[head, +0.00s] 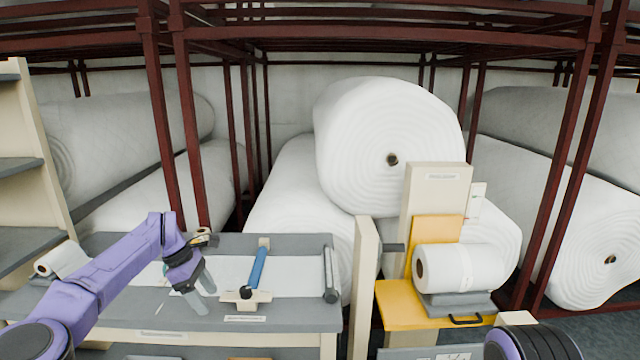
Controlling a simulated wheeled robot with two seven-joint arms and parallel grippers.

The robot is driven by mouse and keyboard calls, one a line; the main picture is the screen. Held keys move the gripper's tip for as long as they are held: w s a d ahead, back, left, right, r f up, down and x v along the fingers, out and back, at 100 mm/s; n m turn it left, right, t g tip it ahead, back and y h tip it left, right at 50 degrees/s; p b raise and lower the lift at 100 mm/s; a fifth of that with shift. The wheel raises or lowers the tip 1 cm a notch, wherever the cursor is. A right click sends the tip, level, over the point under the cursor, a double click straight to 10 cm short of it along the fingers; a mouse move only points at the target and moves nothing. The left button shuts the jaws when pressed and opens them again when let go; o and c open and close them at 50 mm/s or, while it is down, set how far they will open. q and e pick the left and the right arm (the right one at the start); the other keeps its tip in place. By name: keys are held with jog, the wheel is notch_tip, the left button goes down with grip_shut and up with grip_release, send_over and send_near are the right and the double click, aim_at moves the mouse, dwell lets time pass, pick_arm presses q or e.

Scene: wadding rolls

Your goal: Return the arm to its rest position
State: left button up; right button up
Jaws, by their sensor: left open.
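My left arm (105,270) is purple and comes in from the left, over the grey workbench (295,310). My left gripper (202,295) hangs at its end above the bench, pointing down and slightly right. Its two fingers are apart and nothing shows between them. It is just left of a beige holder with a blue-handled tool (258,268). A dark rounded part at the bottom right edge looks like my right arm. My right gripper does not show.
A small white roll (460,268) rests on a yellow stand (395,305) to the right. Large wadding rolls (385,130) fill the dark red racks (165,120) behind. A beige shelf (40,150) stands at left.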

pick_arm(q)
jog(key=s+d+f+m+t+y+b, duration=0.1)
jog(key=s+d+f+t+y+b, duration=0.2)
jog(key=f, duration=0.7)
jog(key=s+d+f+m+t+y, duration=0.1)
jog(key=s+d+f+y, duration=0.3)
jog(key=f, duration=0.5)
jog(key=s+d+f+m+t+y+b, duration=0.1)
jog(key=s+f+t+y+b, duration=0.15)
jog(key=s+f, duration=0.55)
jog(key=s+a+f+m+g+h+b, duration=0.1)
jog(key=s+f+m, duration=0.2)
jog(key=s+f, duration=0.45)
jog(key=s+a+f+m+h+b, duration=0.1)
jog(key=s+f+m+h+b, duration=0.2)
jog(key=s, duration=0.7)
jog(key=s+a+f+m+g+y+b, duration=0.2)
jog(key=s+a, duration=0.5)
jog(key=s, duration=0.5)
jog(key=shift+a+f+m, duration=0.35)
jog(key=shift+f+m, duration=0.05)
jog(key=shift+m, duration=0.2)
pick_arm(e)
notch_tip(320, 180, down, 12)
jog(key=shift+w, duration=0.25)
